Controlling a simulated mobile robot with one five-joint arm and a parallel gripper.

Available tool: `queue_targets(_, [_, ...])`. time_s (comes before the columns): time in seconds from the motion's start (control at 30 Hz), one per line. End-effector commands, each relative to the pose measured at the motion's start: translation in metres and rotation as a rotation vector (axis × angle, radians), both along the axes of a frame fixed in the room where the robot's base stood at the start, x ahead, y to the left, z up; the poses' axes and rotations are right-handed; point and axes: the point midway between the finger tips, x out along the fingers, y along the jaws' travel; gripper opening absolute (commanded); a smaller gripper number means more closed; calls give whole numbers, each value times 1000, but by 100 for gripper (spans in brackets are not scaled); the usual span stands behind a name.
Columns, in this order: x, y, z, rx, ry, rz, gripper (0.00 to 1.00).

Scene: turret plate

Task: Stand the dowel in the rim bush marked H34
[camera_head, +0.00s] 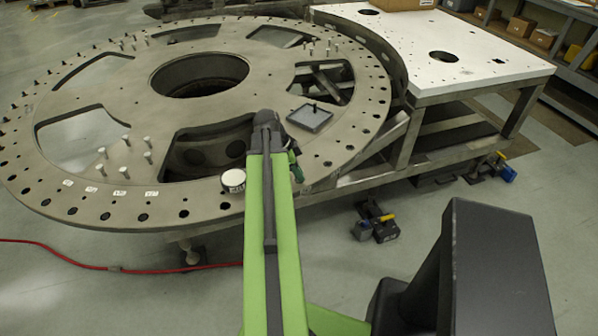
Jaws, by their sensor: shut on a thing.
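The turret plate (100,150) is a big round grey disc with a ring of dark rim bushes, such as one near the front edge (183,213). Small white tags (93,189) sit beside several bushes at the front left; their marks are too small to read. My gripper (295,163) is past the end of my green arm, over the front right of the plate, partly hidden by the arm.
A square grey tray (310,118) with a dark upright peg (314,106) lies on the plate. A pale round disc (233,180) stands at the rim, left of my arm. Upright pins (126,140) stand on the plate. A white-topped table (470,75) adjoins at right.

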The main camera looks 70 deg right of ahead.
Motion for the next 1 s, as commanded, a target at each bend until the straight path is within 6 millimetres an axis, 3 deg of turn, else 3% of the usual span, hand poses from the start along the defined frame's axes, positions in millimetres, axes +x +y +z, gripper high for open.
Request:
queue_targets(0.3, [0, 0, 0, 0, 0, 1, 0])
queue_targets(0.33, [0, 0, 0, 0, 0, 1, 17])
queue_targets(0.5, [0, 0, 0, 0, 0, 1, 39])
queue_targets(0.83, [1, 1, 4, 0, 0, 1, 39])
queue_targets(1.0, [9, 5, 34, 0, 0, 1, 39])
